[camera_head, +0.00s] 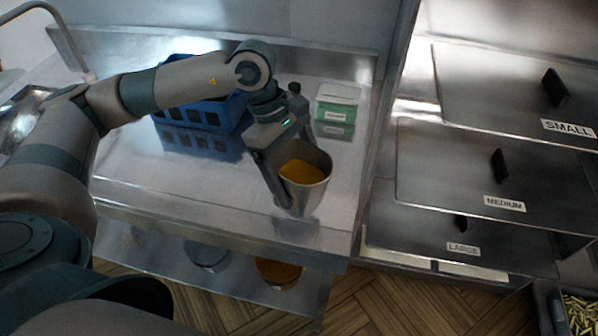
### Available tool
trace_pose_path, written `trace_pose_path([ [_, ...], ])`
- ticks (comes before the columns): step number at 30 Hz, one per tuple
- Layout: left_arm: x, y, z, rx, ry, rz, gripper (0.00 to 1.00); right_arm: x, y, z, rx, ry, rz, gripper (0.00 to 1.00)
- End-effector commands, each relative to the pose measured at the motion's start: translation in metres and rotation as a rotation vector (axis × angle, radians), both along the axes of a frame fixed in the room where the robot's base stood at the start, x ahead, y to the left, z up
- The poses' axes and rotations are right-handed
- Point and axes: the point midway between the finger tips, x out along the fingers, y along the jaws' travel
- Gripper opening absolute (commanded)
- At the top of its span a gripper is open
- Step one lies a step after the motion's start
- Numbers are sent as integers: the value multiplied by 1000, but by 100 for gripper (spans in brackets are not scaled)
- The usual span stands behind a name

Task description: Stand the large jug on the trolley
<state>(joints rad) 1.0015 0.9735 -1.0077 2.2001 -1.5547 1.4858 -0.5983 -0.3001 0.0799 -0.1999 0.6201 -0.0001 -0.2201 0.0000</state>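A tapered metal jug (309,199) with orange-yellow contents is near the front right of the steel counter. It looks upright or nearly so; I cannot tell whether its base touches the counter. My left gripper (291,167) reaches over from the left, with one finger along the jug's left side and the other at its far side. The fingers appear closed against the jug, and they hide part of its wall. No trolley can be made out for certain. My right gripper is out of view.
A blue crate (213,114) and a green labelled box with a pale lid (337,104) stand behind on the counter (170,184). Several steel lids labelled small (490,85), medium (440,170) and large (410,235) are at right. Round containers sit on the shelf below.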

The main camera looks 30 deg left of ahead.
Motion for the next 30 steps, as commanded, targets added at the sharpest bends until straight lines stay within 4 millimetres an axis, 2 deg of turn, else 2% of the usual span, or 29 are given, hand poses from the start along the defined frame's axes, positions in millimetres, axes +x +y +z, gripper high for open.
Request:
trace_pose_path([
  [21, -3, -5, -12, 1, -4, -1214, 33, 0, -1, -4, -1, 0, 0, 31],
  [25, -3, -5, -12, 1, -4, -1342, 33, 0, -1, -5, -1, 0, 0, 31],
  [30, -4, -5, -13, 0, -4, -1410, 33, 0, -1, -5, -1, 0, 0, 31],
])
